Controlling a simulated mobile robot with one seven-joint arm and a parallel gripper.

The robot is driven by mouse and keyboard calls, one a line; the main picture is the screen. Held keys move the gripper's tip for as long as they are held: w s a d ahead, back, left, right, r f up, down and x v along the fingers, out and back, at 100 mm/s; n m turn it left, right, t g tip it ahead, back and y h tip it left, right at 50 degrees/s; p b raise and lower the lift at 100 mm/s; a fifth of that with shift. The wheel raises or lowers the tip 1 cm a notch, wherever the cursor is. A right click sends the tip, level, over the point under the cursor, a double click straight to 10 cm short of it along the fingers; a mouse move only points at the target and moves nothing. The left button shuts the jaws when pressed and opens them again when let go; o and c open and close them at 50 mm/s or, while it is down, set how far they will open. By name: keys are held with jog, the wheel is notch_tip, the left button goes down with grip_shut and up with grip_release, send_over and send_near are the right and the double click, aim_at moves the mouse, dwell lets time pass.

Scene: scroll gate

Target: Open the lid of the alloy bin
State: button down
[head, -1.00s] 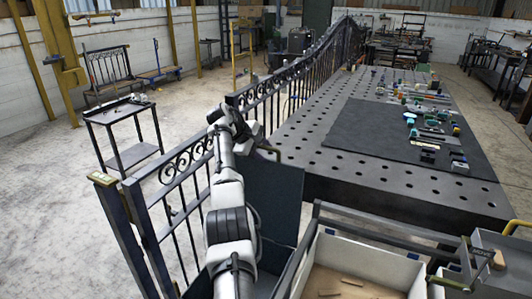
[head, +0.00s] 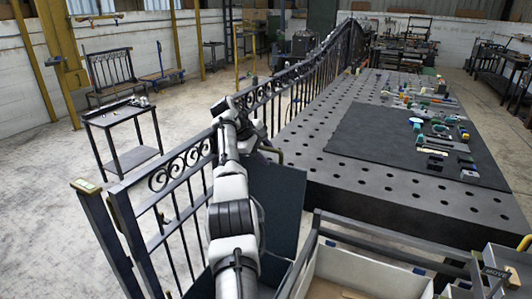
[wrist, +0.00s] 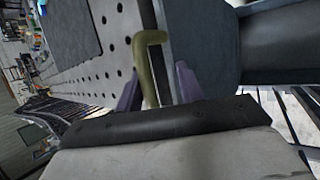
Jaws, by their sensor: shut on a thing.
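The alloy bin's lid (head: 277,205) is a dark blue-grey panel. It stands steeply raised beside my arm in the head view, above the bin body (head: 272,268), which my arm partly hides. An olive-yellow handle (wrist: 145,62) is at the lid's edge; its end also shows in the head view (head: 273,151). My gripper (wrist: 158,86) has its purple fingers on either side of the handle and is shut on it. In the head view, my arm hides most of the gripper. The lid's surface (wrist: 205,40) fills the upper right of the wrist view.
A scrolled iron gate (head: 180,172) runs close along my arm's left. A perforated steel table (head: 310,140) with a dark mat and several tools is at the right. A pale open box (head: 355,270) stands in front. The floor at left is mostly clear around a small cart (head: 125,125).

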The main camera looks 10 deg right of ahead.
jog(key=shift+s+d+f, duration=0.1)
jog(key=shift+s+f, duration=0.05)
jog(key=shift+f, duration=0.5)
jog(key=c, duration=1.4)
grip_release()
jog(key=shift+d+f, duration=0.1)
jog(key=v, duration=1.4)
jog(key=shift+w+r+b, duration=0.3)
jog(key=shift+b, duration=0.15)
